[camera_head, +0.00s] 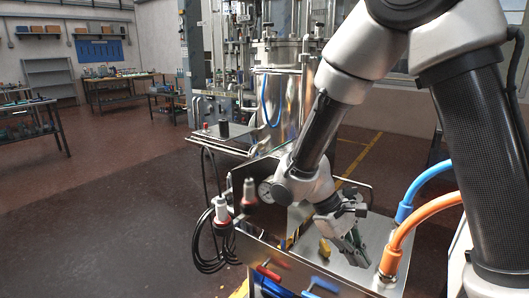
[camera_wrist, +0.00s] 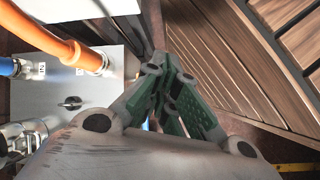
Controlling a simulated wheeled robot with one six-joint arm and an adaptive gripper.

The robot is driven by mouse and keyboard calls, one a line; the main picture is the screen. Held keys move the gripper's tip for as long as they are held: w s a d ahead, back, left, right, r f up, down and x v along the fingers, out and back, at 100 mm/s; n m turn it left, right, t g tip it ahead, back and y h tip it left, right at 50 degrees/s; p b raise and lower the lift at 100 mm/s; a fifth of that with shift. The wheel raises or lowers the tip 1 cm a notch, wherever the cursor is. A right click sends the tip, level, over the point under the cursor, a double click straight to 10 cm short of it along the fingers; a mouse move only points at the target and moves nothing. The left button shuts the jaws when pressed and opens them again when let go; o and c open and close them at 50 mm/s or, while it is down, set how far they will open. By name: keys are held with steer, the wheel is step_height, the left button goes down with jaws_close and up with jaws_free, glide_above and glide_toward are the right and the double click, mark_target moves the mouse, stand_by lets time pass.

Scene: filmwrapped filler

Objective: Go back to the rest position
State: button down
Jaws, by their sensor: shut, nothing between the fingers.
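My gripper (camera_head: 356,250) hangs at the end of my bent arm in the head view, low over the steel panel top (camera_head: 372,226) and left of the hose fittings. In the wrist view my gripper (camera_wrist: 166,72) shows its grey links and green finger pads drawn together, shut with nothing between them. Below it there the view shows dark floor and wooden slats (camera_wrist: 225,60). I cannot tell the exact gap between the fingertips and the panel.
An orange hose (camera_head: 425,215) and a blue hose (camera_head: 425,185) rise from the panel close to my arm. A steel tank (camera_head: 283,100) stands behind. A black cable coil (camera_head: 203,250) hangs left. Tools with coloured handles (camera_head: 270,273) lie in front. Floor at left is open.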

steer(key=s+d+r+m+t+y, duration=0.3)
steer(key=d+r, duration=0.4)
steer(key=r, duration=0.3)
steer(key=s+d+r+m+t+y, duration=0.3)
steer(key=d+r, duration=0.4)
steer(key=r, duration=0.3)
steer(key=shift+s+d+r+m+t, duration=0.15)
steer(key=shift+s+d+m+t, duration=0.3)
steer(key=shift+s+t, duration=0.35)
steer(key=c, duration=2.2)
jaws_free()
steer(key=shift+w, duration=0.15)
